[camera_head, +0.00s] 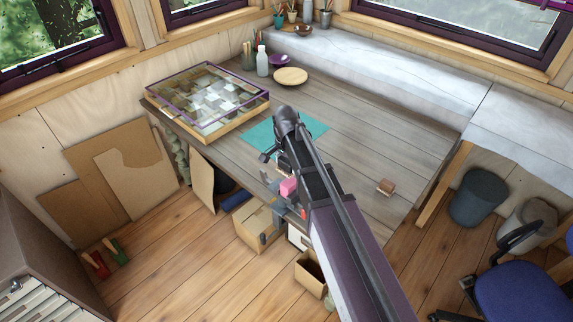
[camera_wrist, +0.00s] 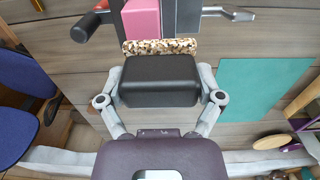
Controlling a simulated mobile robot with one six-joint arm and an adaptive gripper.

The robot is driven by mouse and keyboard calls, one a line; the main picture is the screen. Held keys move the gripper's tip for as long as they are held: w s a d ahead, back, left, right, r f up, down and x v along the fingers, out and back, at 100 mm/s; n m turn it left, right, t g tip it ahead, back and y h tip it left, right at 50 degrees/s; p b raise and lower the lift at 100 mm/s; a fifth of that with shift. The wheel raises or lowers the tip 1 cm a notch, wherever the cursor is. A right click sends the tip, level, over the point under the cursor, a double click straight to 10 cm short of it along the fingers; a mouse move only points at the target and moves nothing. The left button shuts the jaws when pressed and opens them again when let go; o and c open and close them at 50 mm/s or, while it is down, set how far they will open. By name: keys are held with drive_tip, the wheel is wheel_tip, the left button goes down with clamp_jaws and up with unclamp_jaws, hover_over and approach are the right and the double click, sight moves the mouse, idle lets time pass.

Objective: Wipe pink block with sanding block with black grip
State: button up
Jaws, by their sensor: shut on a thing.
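In the wrist view my gripper (camera_wrist: 166,98) is shut on the sanding block (camera_wrist: 158,78), its fingers on either side of the black grip. The block's speckled sanding face (camera_wrist: 160,47) points toward the pink block (camera_wrist: 141,18). The two meet in the picture; I cannot tell whether they touch. The pink block sits beside a grey metal jaw (camera_wrist: 182,15) of what looks like a vise. In the head view the pink block (camera_head: 288,187) shows at the table's front edge, beside my arm. My arm mostly hides the sanding block there.
A teal mat (camera_head: 312,124) lies on the table behind my gripper. A glass-topped case (camera_head: 205,98) stands at the left. Cardboard boxes (camera_head: 256,226) stand on the floor below the front edge.

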drive_tip(key=shift+r+p, duration=1.1)
drive_tip(key=shift+r, duration=0.25)
drive_tip(key=shift+r+p, duration=1.5)
drive_tip(key=shift+f, duration=0.1)
